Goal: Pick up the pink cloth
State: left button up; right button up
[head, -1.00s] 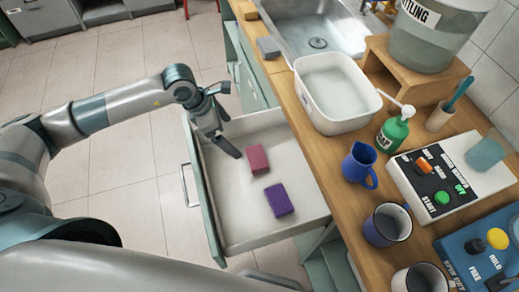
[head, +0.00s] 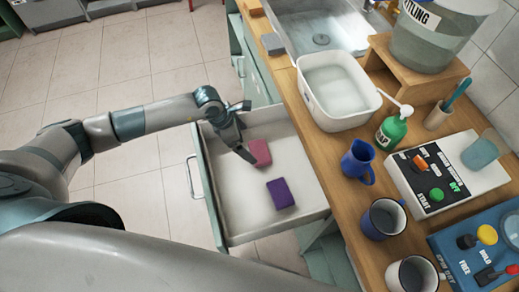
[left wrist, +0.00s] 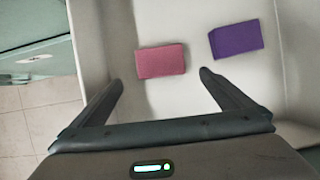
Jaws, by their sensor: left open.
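The pink cloth (head: 260,152) is a small folded block lying in the open drawer (head: 236,215). In the left wrist view the pink cloth (left wrist: 161,61) lies just beyond the fingertips, between their lines and nearer the left one. A purple cloth (head: 280,193) lies beside it in the drawer; it also shows in the left wrist view (left wrist: 236,39). My left gripper (head: 246,148) is over the drawer at the near left side of the pink cloth. Its two fingers (left wrist: 161,80) are spread with nothing between them. My right gripper is not in view.
The drawer's front with its handle (head: 194,177) stands out from the wooden counter (head: 334,180). On the counter are a white basin (head: 338,122), a green soap bottle (head: 391,131), a blue jug (head: 358,162), mugs and a control box (head: 455,172). The drawer's near part is bare.

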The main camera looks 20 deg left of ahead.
aim_at(258, 151)
pick_arm(q)
jog(key=shift+x, duration=1.45)
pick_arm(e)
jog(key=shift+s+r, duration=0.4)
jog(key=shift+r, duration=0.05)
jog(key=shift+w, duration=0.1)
pick_arm(q)
jog(key=shift+w+d+f+p, duration=0.25)
jog(key=shift+d+f+p, duration=0.25)
jog(key=shift+p, duration=0.35)
jog(key=p+x, duration=0.1)
jog(key=x, duration=0.1)
jog(key=shift+w+d+f, duration=0.1)
jog(key=shift+w+f, duration=0.1)
jog(key=shift+f, duration=0.15)
jog(key=shift+w+d+f, duration=0.1)
jog(key=shift+d+f, duration=0.05)
jog(key=shift+f, duration=0.4)
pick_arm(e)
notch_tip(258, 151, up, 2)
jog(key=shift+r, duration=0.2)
pick_arm(q)
jog(key=c, duration=1)
